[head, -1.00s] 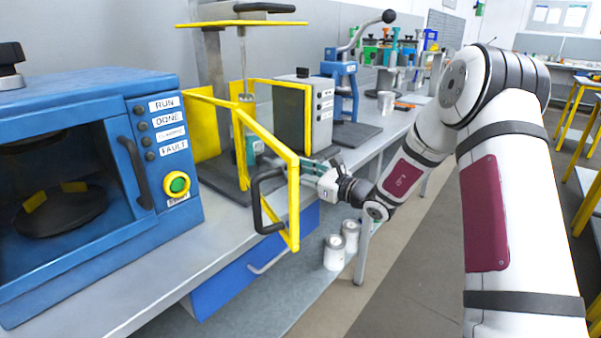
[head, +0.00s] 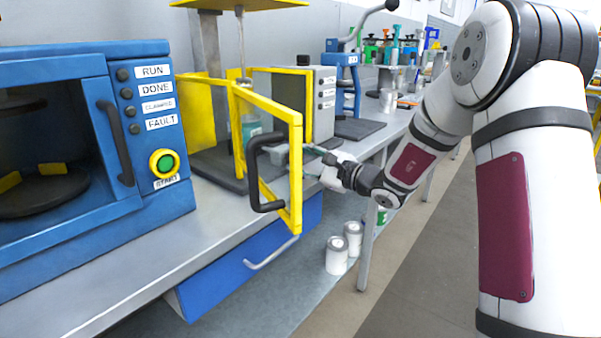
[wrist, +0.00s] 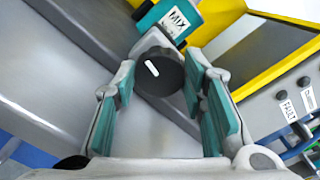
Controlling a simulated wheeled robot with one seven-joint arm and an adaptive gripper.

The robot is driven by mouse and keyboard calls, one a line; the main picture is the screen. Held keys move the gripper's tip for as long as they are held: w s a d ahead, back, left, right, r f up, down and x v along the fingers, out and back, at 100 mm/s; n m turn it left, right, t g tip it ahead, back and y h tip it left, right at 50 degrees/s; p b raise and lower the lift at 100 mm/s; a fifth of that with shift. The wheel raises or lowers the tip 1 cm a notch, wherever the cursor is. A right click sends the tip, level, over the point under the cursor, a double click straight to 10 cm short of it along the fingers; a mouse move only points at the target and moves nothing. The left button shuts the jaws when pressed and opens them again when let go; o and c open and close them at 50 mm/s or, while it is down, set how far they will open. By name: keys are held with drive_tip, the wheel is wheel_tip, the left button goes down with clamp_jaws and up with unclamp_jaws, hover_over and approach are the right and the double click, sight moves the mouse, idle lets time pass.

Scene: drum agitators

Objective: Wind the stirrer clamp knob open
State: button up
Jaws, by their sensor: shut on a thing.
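The clamp knob (wrist: 160,73), round and black with a white mark on its face, shows in the wrist view. It sits at the end of a grey body beside a teal part (wrist: 165,22) with a MIX label. My gripper (wrist: 160,85) has its teal pads on both sides of the knob and is shut on it. In the head view my gripper (head: 310,168) reaches in behind the yellow guard door (head: 296,190) of the stirrer stand. The knob is hidden there by the door frame and its black handle (head: 255,175).
The yellow guard door stands swung out close to my gripper. A blue machine (head: 90,150) with a green start button is at left. A grey box (head: 318,105) and a blue press (head: 345,75) stand behind. White cans (head: 337,255) sit on the lower shelf.

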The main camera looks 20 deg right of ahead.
drive_tip(key=shift+f+n+b, duration=0.15)
drive_tip(key=shift+n+b, duration=1.25)
drive_tip(key=shift+b, duration=0.85)
drive_tip(key=o, duration=1.2)
drive_tip(key=shift+c, duration=0.2)
drive_tip(key=shift+s, duration=0.1)
